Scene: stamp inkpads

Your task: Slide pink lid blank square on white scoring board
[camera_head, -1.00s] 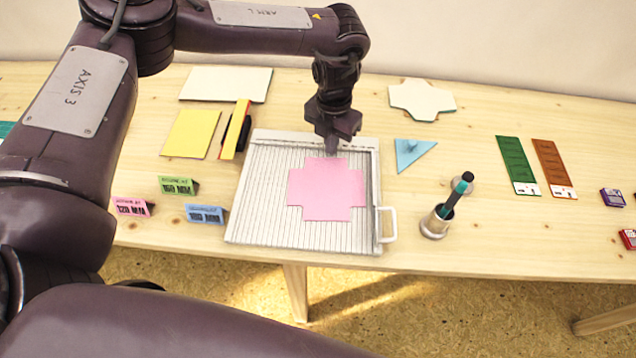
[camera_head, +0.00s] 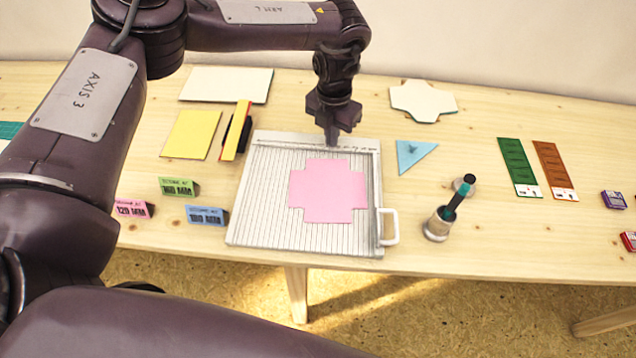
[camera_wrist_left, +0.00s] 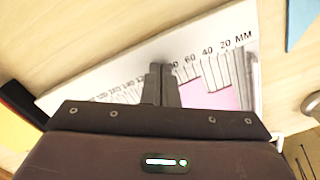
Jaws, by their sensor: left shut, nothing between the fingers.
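The pink lid blank (camera_head: 328,192), a flat cross shape, lies on the white scoring board (camera_head: 262,215), right of the board's middle and close to square with its grooves. Its right edge is near the board's right rail. My left gripper (camera_head: 332,142) is shut and empty above the board's far edge, just beyond the blank. In the left wrist view the shut fingers (camera_wrist_left: 157,82) are over the ruler strip (camera_wrist_left: 215,42) marked in MM, and part of the pink blank (camera_wrist_left: 225,97) shows beyond them. My right gripper is not in view.
A metal cup (camera_head: 438,225) with a dark tool stands right of the board's handle (camera_head: 389,226). A blue triangle (camera_head: 414,153) lies to the right. Yellow sheets (camera_head: 190,134) and small label cards (camera_head: 178,187) are to the left.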

